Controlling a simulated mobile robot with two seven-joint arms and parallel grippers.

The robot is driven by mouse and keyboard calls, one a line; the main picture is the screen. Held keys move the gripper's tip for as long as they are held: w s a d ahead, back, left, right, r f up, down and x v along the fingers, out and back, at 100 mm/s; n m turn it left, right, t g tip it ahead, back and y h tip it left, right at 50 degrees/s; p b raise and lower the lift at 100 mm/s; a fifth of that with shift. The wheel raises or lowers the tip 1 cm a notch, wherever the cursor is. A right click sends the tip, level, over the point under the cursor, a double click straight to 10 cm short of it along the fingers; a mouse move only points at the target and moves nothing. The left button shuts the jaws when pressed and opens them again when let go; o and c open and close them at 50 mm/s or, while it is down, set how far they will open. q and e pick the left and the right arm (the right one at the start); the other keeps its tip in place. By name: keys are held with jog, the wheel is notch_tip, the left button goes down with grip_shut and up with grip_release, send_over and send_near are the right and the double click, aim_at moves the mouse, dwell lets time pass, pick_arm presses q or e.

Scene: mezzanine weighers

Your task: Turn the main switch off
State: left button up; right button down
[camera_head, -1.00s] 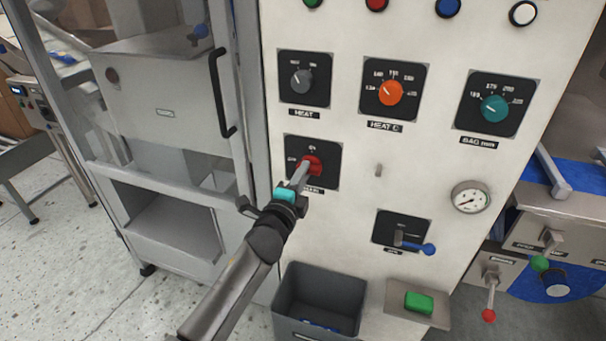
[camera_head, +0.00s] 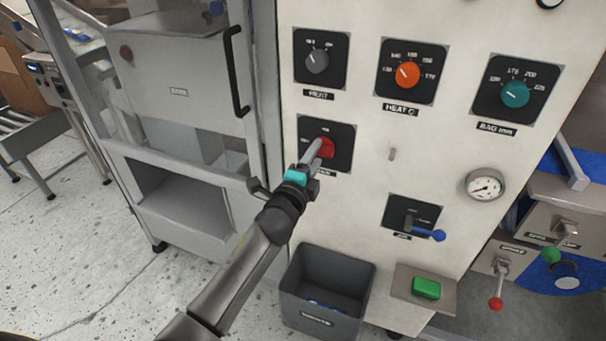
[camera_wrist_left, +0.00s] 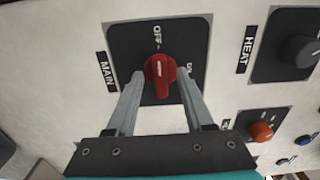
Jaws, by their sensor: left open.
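The main switch is a red knob (camera_head: 326,147) on a black plate (camera_head: 343,136) labelled MAIN, on the pale control panel. In the left wrist view the red knob (camera_wrist_left: 160,78) shows clearly, with OFF above it and ON, partly covered, to its right. Its white mark runs up and down there, in line with OFF. My left gripper (camera_head: 318,152) is at the knob. In the left wrist view its open fingers (camera_wrist_left: 160,88) stand on either side of the knob; I cannot tell whether they touch it. My right gripper is not in view.
The HEAT knob (camera_head: 317,61) is above the main switch, with the orange HEAT C knob (camera_head: 408,75) and teal knob (camera_head: 515,93) to the right. A blue-tipped lever (camera_head: 430,234), gauge (camera_head: 484,186) and green button (camera_head: 426,288) are lower right.

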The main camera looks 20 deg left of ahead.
pick_arm(q)
jog(key=s+p, duration=0.1)
jog(key=s, duration=1.3)
jog(key=shift+s+a, duration=0.3)
jog(key=shift+s, duration=0.05)
jog(key=s+f+n+g, duration=0.3)
jog(key=s+f, duration=0.1)
jog(key=f, duration=0.6)
jog(key=s+f+n+g, duration=0.2)
jog(key=s+f+g, duration=0.15)
jog(key=f, duration=0.75)
jog(key=s+f+n+g, duration=0.2)
jog(key=s+f+n, duration=0.15)
jog(key=f, duration=0.65)
jog(key=s+f+n+g, duration=0.2)
jog(key=s+f, duration=0.3)
jog(key=s, duration=0.4)
jog(key=s+f+n+g, duration=0.3)
jog(key=s+f, duration=0.2)
jog(key=s, duration=0.5)
jog(key=s+f+n+g, duration=0.2)
jog(key=s+f, duration=0.4)
jog(key=s, duration=0.3)
jog(key=shift+s+a+g+y, duration=0.2)
jog(key=shift+a+g+y, duration=0.15)
jog(key=shift+g, duration=0.4)
